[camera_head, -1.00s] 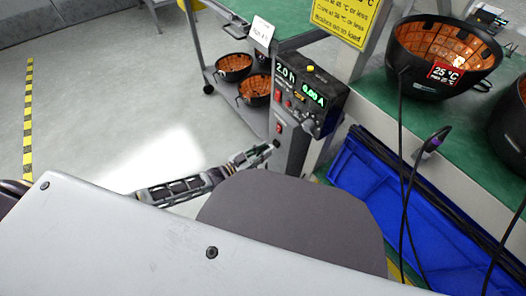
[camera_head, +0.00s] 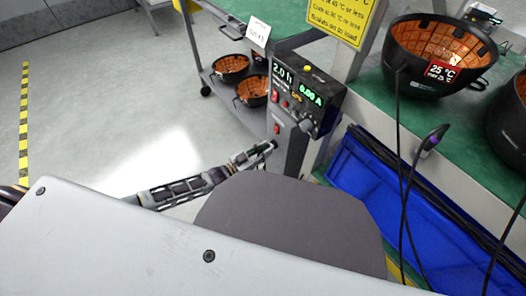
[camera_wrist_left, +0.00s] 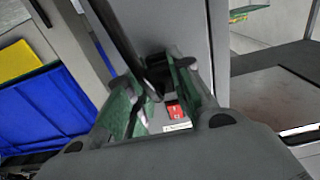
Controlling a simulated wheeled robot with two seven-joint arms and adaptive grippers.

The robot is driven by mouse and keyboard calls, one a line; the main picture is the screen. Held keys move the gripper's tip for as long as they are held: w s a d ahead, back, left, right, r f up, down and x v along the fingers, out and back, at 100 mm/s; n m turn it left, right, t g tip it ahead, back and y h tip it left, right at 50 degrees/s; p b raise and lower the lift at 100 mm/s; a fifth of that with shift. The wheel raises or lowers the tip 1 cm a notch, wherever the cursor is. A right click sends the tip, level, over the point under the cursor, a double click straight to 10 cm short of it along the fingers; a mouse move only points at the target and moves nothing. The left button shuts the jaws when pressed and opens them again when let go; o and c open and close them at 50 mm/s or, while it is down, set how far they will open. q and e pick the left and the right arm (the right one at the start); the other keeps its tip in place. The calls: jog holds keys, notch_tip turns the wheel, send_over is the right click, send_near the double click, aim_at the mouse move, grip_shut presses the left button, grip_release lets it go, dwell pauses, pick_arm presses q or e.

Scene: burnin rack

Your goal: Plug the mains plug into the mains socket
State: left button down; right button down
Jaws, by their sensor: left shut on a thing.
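My left gripper (camera_head: 266,151) comes in from the left and is at the front of the grey test post. In the left wrist view, its green-padded fingers (camera_wrist_left: 154,96) are shut on a dark piece, apparently the black mains plug (camera_wrist_left: 156,72). A black cable runs up and left from it. The head view shows only a small dark tip at the fingers (camera_head: 272,146). The mains socket cannot be made out; the fingers and plug cover that part of the post. Whether the plug touches the post is unclear. My right gripper is not in view.
The control panel (camera_head: 305,98) with green digits is above the gripper, with a red switch (camera_head: 277,128) just over the fingertips. A blue bin (camera_head: 365,190) stands to the right. Black bowls (camera_head: 437,55) sit on the green bench, and a purple-banded connector (camera_head: 430,143) hangs on a cable.

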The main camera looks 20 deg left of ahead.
pick_arm(q)
jog(key=shift+w+d, duration=0.25)
jog(key=shift+w, duration=0.1)
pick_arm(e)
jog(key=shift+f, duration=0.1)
pick_arm(q)
jog(key=c, duration=1.2)
grip_release()
jog(key=shift+o, duration=0.2)
jog(key=shift+s, duration=0.1)
jog(key=v, duration=1.2)
jog(key=shift+a, duration=0.2)
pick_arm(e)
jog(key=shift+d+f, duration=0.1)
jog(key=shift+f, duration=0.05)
